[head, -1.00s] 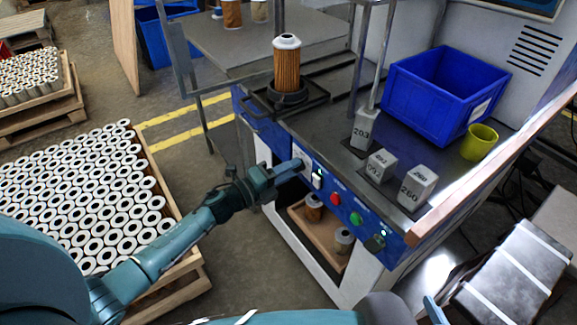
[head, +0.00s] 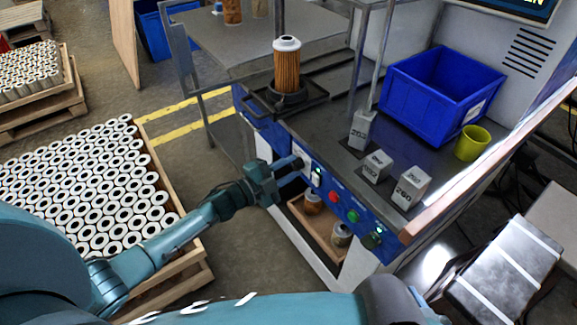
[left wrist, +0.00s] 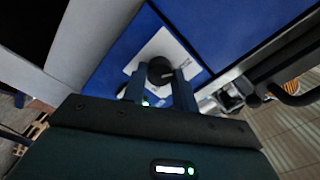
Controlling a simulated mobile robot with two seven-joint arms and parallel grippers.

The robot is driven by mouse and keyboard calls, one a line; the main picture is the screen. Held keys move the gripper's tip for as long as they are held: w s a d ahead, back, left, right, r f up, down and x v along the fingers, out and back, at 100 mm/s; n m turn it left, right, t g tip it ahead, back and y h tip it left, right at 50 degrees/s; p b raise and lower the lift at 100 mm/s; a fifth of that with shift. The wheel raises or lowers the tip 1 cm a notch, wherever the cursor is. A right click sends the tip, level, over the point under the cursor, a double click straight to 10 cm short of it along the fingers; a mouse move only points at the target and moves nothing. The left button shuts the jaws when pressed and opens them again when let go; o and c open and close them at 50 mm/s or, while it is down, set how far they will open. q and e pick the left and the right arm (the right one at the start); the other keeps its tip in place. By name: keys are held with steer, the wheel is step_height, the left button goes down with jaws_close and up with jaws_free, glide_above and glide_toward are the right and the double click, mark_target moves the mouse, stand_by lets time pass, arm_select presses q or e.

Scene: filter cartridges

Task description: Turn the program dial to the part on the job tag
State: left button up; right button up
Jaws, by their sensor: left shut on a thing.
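The black program dial (left wrist: 160,70) sits on a white plate (left wrist: 172,48) on the blue panel, in the left wrist view. My left gripper (left wrist: 160,82) has its two fingers on either side of the dial and is shut on it. In the head view my left gripper (head: 296,168) reaches the left end of the machine's front panel (head: 325,190) and hides the dial. The dial's markings and pointer setting are not readable. I cannot make out a job tag. My right gripper is not in view.
A rocker switch (head: 316,178), a red button (head: 334,197) and a green button (head: 352,216) lie along the panel to the right. On top stand a pleated filter (head: 287,68), several numbered blocks (head: 410,188), a blue bin (head: 425,105) and a yellow cup (head: 471,143).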

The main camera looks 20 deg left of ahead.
arm_select(q)
steer(key=shift+n, duration=0.3)
steer(key=o, duration=1)
steer(key=shift+c, duration=0.2)
steer(key=v, duration=1.3)
steer(key=shift+a, duration=0.1)
